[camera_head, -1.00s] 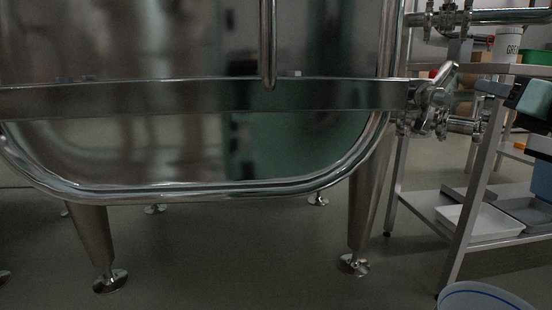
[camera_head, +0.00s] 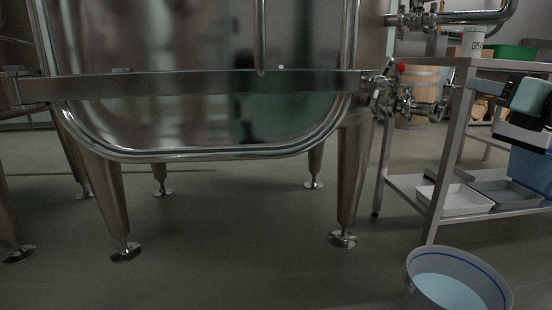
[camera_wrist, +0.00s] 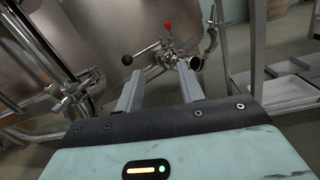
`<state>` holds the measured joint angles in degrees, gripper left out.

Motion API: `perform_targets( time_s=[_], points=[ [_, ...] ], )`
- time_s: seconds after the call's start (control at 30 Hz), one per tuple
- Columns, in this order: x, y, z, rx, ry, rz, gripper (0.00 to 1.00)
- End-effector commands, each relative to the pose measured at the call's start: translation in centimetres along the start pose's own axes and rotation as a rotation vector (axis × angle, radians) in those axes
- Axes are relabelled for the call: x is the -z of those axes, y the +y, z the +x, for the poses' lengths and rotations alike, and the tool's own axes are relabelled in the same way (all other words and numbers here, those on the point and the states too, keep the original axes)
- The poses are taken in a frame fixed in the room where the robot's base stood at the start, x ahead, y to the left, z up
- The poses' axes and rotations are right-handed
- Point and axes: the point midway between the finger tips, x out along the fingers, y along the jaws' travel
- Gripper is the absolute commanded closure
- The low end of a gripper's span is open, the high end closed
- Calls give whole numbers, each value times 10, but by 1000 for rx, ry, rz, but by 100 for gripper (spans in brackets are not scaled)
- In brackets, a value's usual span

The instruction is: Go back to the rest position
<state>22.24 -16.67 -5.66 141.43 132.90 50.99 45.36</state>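My gripper (camera_wrist: 160,68) is open in the wrist view, with its two grey fingers apart and nothing held between them. Past the fingertips is the valve (camera_wrist: 170,52) with pipe fittings, a red knob and a black ball-ended lever on the steel vat (camera_wrist: 115,28). I cannot tell the exact gap between fingers and valve. In the head view, the vat (camera_head: 190,110) stands on tapered legs, with the valve (camera_head: 380,92) at its right side.
A steel rack (camera_head: 452,150) stands right of the vat, with a white tray (camera_head: 456,199) and a grey tray (camera_head: 506,193) on its lower shelf. A white bucket (camera_head: 420,277) with a blue line stands at the lower right. A wooden barrel (camera_head: 424,80) is behind. Floor (camera_head: 230,235) in front is clear.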

Motion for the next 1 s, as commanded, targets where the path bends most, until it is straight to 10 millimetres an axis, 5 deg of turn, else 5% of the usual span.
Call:
perform_targets(
  time_s=[0.27,0.57,0.8,1.0],
  points=[
    [21,47,10,-150,116,-137,62],
    [68,142,2,-512,312,-461,62],
    [127,242,-63,-1119,431,-998,62],
    [157,277,-139,-1704,322,-1513,62]
  ],
)
